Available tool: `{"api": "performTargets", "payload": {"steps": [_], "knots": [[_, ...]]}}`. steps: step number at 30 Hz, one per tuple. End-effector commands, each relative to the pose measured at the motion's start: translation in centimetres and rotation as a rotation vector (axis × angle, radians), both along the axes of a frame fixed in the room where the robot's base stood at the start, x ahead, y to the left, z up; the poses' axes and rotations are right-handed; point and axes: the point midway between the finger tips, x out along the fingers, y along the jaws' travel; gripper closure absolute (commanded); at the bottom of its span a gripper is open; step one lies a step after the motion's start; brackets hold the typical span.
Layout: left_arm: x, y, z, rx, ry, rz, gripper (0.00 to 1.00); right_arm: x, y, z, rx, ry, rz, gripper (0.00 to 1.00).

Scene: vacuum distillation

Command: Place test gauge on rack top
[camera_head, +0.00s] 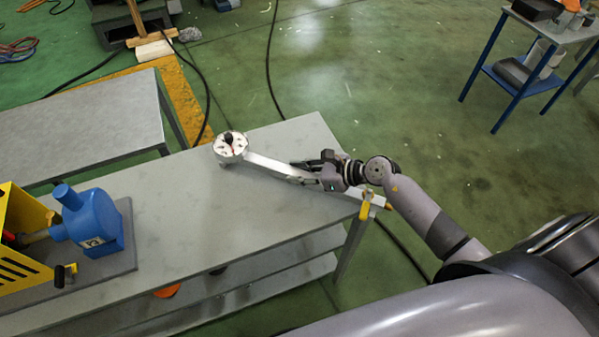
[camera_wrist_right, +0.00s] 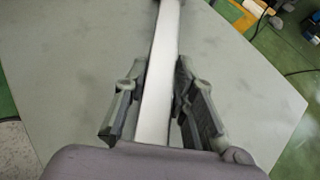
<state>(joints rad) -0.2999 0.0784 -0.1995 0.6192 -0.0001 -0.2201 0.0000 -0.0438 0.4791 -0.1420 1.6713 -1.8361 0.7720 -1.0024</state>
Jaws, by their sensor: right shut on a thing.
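The test gauge, a white round head (camera_head: 230,146) with a long pale bar (camera_head: 272,164), is over the grey rack top (camera_head: 190,197) near its far right corner. My right gripper (camera_head: 312,172) is shut on the bar, with a finger on each side of it. The bar also shows running between the fingers in the right wrist view (camera_wrist_right: 162,90). I cannot tell whether the gauge touches the surface. A pale piece with a yellow tag (camera_head: 365,207) shows past the gripper at the rack's right edge. My left gripper is not in view.
A blue device (camera_head: 92,222) and a yellow slotted box (camera_head: 20,240) stand on a dark mat at the rack's left. The middle of the top is clear. Another grey table (camera_head: 85,115) is behind at left. A blue-legged cart (camera_head: 525,85) stands far right.

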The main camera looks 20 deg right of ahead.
Motion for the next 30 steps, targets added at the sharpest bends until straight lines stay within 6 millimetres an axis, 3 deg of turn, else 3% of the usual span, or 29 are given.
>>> {"api": "performTargets", "payload": {"steps": [11, 12, 21, 30], "knots": [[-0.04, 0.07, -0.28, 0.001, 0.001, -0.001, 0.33, 0.15, -0.01, -0.25, 0.001, -0.006, -0.001, 1.00], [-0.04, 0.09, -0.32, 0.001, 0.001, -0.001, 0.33, 0.02, -0.03, -0.53, -0.002, -0.002, 0.000, 0.75], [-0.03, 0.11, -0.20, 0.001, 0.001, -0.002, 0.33, 0.03, -0.03, -0.40, -0.002, -0.002, 0.000, 0.55], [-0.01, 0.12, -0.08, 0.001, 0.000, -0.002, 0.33, 0.03, -0.02, -0.26, -0.002, -0.002, 0.000, 0.55]]}}
